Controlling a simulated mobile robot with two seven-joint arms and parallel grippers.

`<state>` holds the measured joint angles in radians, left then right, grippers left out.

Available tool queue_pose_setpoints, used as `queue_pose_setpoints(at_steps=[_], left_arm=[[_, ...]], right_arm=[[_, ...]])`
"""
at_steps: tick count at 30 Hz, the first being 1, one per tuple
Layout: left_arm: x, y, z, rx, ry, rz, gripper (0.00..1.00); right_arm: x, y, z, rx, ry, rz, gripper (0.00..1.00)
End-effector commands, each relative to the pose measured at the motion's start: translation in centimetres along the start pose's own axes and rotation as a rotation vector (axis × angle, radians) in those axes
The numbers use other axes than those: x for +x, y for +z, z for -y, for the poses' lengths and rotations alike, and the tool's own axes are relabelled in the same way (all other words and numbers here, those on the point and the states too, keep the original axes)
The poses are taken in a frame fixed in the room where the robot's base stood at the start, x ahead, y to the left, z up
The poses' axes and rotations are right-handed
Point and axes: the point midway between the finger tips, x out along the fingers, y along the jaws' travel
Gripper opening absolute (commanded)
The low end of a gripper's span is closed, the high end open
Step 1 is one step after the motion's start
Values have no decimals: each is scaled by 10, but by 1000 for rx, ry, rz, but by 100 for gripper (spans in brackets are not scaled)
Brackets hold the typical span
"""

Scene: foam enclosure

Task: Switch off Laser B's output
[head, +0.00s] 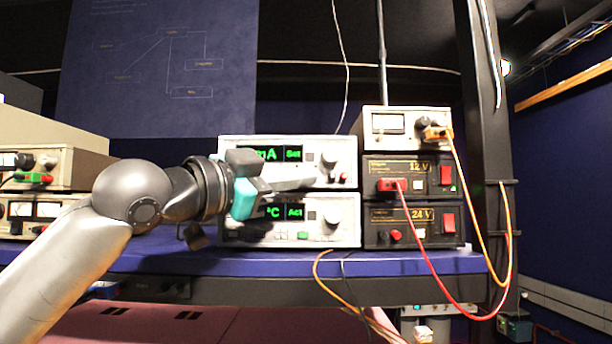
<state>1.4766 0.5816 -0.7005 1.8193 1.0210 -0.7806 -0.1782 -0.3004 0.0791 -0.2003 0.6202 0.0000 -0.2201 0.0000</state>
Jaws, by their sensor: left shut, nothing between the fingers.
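Two pale instruments are stacked on the blue shelf. The upper unit (347,148) has a green display reading "mA Set", a knob and a small red spot at its lower right. The lower unit (347,208) shows "°C Act", a knob and a green button. No Laser B label is readable, so I cannot tell which unit it is. My left gripper (314,182) is shut and empty, its fingers pointing right across the lower front of the upper unit. It hides part of both fronts; contact cannot be told. My right gripper is not in view.
Black 12V (413,168) and 24V (398,214) supplies stand to the right under a pale metered box (374,112). More instruments (75,165) stand at the left. The blue shelf edge (400,262) is mostly clear.

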Motion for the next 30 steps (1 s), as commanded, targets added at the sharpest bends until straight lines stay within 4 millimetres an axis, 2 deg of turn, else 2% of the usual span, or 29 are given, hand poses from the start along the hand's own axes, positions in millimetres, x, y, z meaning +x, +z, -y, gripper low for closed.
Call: queue_pose_setpoints(at_steps=[9,20,30], left_arm=[[-10,-5,-6,1,-3,3,0],[-12,-8,-9,2,-1,-1,0],[-35,-24,-26,3,0,-2,0]], right_arm=[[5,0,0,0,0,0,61],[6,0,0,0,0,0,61],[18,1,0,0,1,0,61]])
